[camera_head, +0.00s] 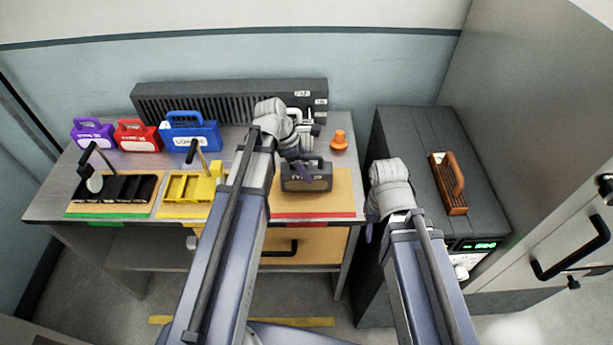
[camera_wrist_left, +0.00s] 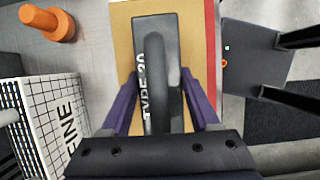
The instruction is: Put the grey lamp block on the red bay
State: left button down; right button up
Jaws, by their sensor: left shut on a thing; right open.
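The grey lamp block (camera_head: 318,183) is a dark grey block with a top handle, over the tan board of the red bay (camera_head: 340,200), which has a red front strip. My left gripper (camera_head: 302,172) is shut on its handle. In the left wrist view the block (camera_wrist_left: 152,35) shows "TYPE 20" lettering between the purple fingers (camera_wrist_left: 160,75), with the tan board (camera_wrist_left: 120,30) and red strip beyond it. I cannot tell whether the block touches the board. My right gripper (camera_head: 369,233) is mostly hidden by its wrist, left of the dark cabinet, with no held thing visible.
Purple (camera_head: 92,135), red (camera_head: 137,136) and blue (camera_head: 190,133) cases stand at the back left. Black (camera_head: 115,188) and yellow (camera_head: 187,188) modules occupy the other bays. An orange knob-like piece (camera_head: 339,140) stands behind the block.

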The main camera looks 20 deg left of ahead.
pick_arm(q)
notch_tip(320, 180, down, 2)
jog(key=shift+f+b, duration=0.1)
jog(key=shift+b, duration=0.45)
jog(key=shift+r, duration=0.2)
pick_arm(e)
jog(key=shift+f, duration=0.95)
pick_arm(q)
jog(key=shift+f, duration=0.15)
jog(key=shift+c, duration=0.6)
grip_release()
pick_arm(e)
jog(key=shift+f, duration=0.15)
